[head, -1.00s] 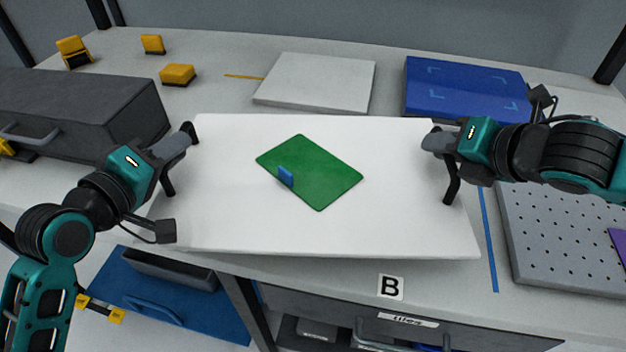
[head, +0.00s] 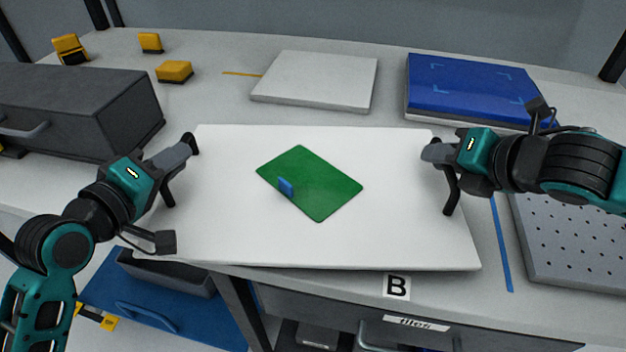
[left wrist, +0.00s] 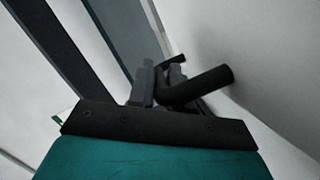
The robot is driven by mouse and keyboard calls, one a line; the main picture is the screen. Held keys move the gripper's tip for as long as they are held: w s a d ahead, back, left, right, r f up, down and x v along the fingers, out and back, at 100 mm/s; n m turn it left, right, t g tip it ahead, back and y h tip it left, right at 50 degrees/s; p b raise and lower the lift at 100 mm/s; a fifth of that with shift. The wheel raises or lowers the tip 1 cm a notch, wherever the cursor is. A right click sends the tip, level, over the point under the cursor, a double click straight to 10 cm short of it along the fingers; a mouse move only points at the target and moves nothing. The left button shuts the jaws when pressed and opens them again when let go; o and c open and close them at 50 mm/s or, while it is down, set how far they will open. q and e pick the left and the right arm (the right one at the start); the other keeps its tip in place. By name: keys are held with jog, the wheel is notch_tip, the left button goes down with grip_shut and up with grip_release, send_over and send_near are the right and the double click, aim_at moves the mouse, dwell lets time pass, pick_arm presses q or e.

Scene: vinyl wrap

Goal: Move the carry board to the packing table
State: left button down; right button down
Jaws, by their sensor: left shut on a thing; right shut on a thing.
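The white carry board (head: 400,225) is held between my two grippers above the front part of the table in the head view. A green sheet (head: 325,190) lies on it, with a small blue piece (head: 286,187) on the sheet. My left gripper (head: 180,172) is shut on the board's left side, at a dark handle. My right gripper (head: 447,178) is shut on the board's right side, also at a dark handle. In the left wrist view the left gripper (left wrist: 170,85) is shut around a dark bar beside a pale surface. The grip contacts are partly hidden.
The table (head: 215,100) carries a dark grey box (head: 75,105), several yellow blocks (head: 174,72), a white slab (head: 315,80), a blue slab (head: 470,88) and a grey perforated plate (head: 575,235). A blue panel with a bin (head: 165,290) is below left.

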aim_at(152, 216)
pick_arm(q)
jog(key=shift+d+f, duration=0.2)
jog(key=shift+f, duration=0.1)
pick_arm(e)
jog(key=shift+a+f, duration=0.3)
jog(key=shift+f, duration=0.05)
pick_arm(q)
jog(key=c, duration=1.5)
grip_release()
jog(key=shift+f+b, duration=0.2)
jog(key=shift+b, duration=0.15)
pick_arm(e)
jog(key=c, duration=1.5)
grip_release()
jog(key=shift+s+f, duration=0.1)
jog(key=shift+f, duration=0.05)
pick_arm(q)
jog(key=shift+o, duration=0.8)
jog(key=shift+r, duration=0.1)
pick_arm(e)
jog(key=shift+o, duration=0.7)
pick_arm(q)
jog(key=o, duration=0.3)
jog(key=shift+a, duration=0.1)
pick_arm(e)
jog(key=o, duration=0.3)
jog(key=shift+d, duration=0.2)
